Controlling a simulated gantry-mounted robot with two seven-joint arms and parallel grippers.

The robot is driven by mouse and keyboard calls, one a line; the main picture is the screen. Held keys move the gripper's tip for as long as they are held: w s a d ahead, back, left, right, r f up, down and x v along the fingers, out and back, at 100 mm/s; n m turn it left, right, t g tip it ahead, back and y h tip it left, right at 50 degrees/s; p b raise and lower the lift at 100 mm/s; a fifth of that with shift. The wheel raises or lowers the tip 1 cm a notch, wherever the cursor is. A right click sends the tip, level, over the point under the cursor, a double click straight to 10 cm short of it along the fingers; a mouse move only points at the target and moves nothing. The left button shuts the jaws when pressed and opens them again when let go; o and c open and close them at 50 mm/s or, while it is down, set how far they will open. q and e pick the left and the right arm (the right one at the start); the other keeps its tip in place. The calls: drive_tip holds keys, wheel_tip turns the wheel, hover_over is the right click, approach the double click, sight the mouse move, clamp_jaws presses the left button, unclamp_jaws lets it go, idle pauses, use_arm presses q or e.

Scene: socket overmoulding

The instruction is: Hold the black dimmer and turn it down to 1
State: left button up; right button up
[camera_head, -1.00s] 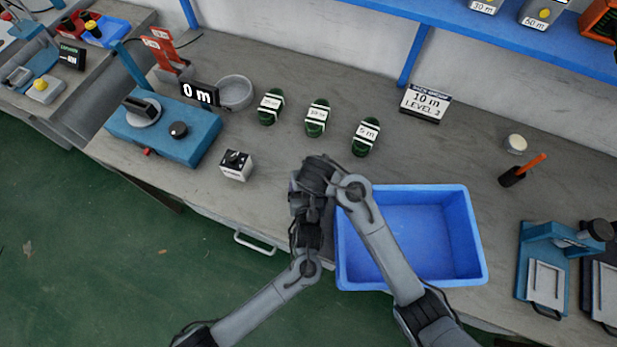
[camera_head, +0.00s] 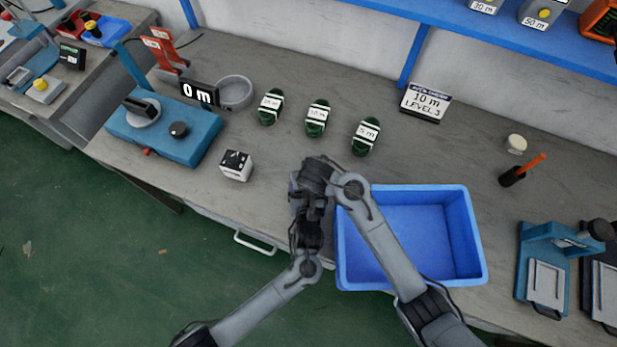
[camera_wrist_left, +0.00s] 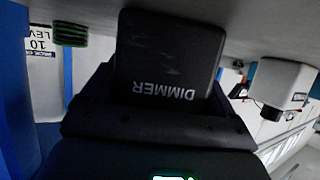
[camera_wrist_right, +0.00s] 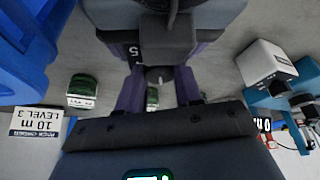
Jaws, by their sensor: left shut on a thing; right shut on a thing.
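The black dimmer (camera_wrist_left: 168,52), a dark box with the word DIMMER on it, fills the top middle of the left wrist view. My left gripper (camera_wrist_left: 160,98) is shut on its body. In the right wrist view the dimmer (camera_wrist_right: 195,35) shows as a dark block with a white 5 on its face. My right gripper (camera_wrist_right: 160,88) has its fingers on either side of a small knob (camera_wrist_right: 158,74) on that face and is shut on it. In the head view the grippers meet at the bench's front edge and hide the dimmer. The knob's setting is not readable.
A blue bin (camera_head: 475,240) stands just right of the grippers. A white box (camera_head: 236,166) with a dark top is to their left. Several green coils (camera_head: 317,118) lie behind. A blue machine (camera_head: 190,148) and a display reading 0 m (camera_head: 200,93) are farther left.

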drive_tip(key=shift+n, duration=0.7)
drive_tip(key=o, duration=1.1)
drive_tip(key=shift+c, duration=0.2)
drive_tip(key=shift+r, duration=0.1)
drive_tip(key=v, duration=0.7)
drive_tip(key=shift+d+r, duration=0.15)
drive_tip(key=shift+d, duration=0.1)
drive_tip(key=shift+s, duration=0.1)
